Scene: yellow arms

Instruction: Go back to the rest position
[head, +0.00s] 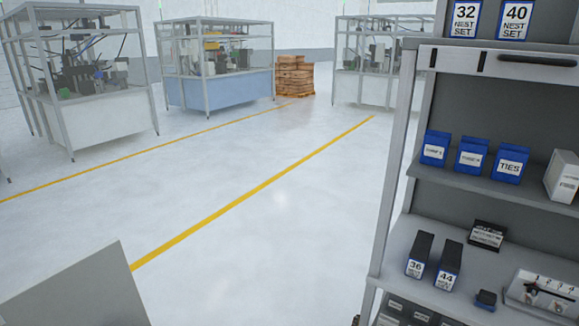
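My gripper is not in the head view. The task names no object, and no part of the arm can be made out for sure. The head view shows a factory floor (230,235) and a grey shelf unit (395,170) close on the right.
Blue boxes (471,157) and black bins (419,255) stand on the shelves. A pale flat panel (85,292) juts in at the lower left. Glazed machine cells (215,65) and stacked brown boxes (294,75) stand at the back. Floor between the yellow lines (255,199) is clear.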

